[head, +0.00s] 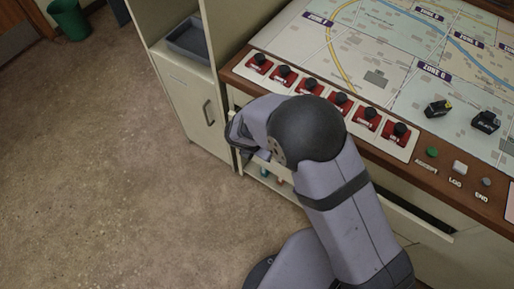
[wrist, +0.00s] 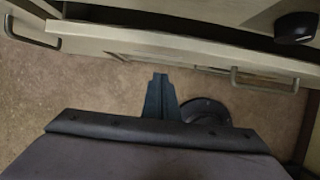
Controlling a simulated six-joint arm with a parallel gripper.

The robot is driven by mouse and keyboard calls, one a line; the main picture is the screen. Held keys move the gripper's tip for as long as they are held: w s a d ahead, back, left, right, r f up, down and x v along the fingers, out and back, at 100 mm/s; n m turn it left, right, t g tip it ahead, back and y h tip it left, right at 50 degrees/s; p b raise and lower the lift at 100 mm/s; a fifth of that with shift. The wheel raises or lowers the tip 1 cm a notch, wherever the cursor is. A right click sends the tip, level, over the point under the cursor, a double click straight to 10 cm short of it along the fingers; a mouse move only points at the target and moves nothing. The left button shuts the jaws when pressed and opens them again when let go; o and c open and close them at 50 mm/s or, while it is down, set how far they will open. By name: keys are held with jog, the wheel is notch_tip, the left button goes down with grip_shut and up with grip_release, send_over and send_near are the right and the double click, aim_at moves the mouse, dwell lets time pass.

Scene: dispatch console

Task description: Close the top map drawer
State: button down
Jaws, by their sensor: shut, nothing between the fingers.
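The drawers are under the console's front edge. In the head view my arm covers most of them, and a pale drawer edge (head: 283,192) shows low beside it. In the wrist view a long pale drawer front (wrist: 130,48) runs across the top, with a bar handle (wrist: 262,80) at right and another handle (wrist: 30,36) at left. A dark gap shows above this front, but I cannot tell how far the drawer stands out. My gripper (wrist: 160,77) is shut and empty, below the drawer front in the picture and apart from it. Its fingertips are hidden in the head view.
A cabinet door (head: 190,108) with a handle stands left of the console, with a grey tray (head: 190,40) on its shelf. Red-based knobs (head: 340,102) line the console edge. The floor (head: 100,170) at left is clear. A green bin (head: 69,19) stands far back.

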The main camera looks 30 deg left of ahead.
jog(key=shift+w+r+p, duration=0.2)
jog(key=shift+w+p, duration=0.1)
jog(key=shift+w, duration=1.3)
jog(key=shift+w, duration=0.1)
jog(key=w+p, duration=0.2)
jog(key=w, duration=0.3)
jog(key=shift+r, duration=0.1)
